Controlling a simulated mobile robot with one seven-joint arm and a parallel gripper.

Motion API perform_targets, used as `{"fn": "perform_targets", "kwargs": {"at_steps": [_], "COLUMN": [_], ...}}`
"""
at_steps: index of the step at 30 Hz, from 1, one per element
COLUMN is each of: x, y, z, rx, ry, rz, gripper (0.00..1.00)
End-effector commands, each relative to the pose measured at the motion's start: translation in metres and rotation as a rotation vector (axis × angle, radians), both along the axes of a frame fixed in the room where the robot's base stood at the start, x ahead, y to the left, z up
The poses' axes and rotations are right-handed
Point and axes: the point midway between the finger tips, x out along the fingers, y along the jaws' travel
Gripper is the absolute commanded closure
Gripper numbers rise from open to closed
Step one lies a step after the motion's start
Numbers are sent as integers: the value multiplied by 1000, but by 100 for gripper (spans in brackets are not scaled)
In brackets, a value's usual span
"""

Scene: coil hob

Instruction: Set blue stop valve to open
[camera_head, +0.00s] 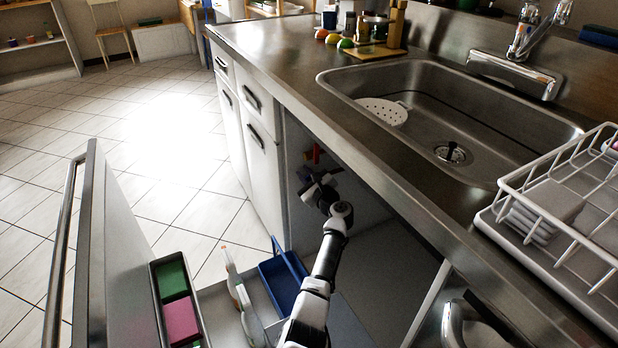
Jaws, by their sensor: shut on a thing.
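My gripper (313,181) is inside the open cabinet under the sink, at the valves on the far inner side. It is shut on what appears to be the blue stop valve, whose handle is largely hidden by the gripper and too small to read its angle. A red handle (317,151) shows just above my gripper.
The open cabinet door (120,260) stands at the left, with a rack holding a green and a pink sponge (181,320). A blue bin (281,283) and spray bottles (240,292) stand by my arm. The steel counter edge (340,140) runs above it.

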Motion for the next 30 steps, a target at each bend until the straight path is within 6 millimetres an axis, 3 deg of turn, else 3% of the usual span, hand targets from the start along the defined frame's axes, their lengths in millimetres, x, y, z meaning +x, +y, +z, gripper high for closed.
{"fn": "perform_targets", "kwargs": {"at_steps": [30], "x": [-12], "y": [21], "z": [-44], "rx": [-777], "ry": [-448], "rz": [-2], "gripper": [100]}}
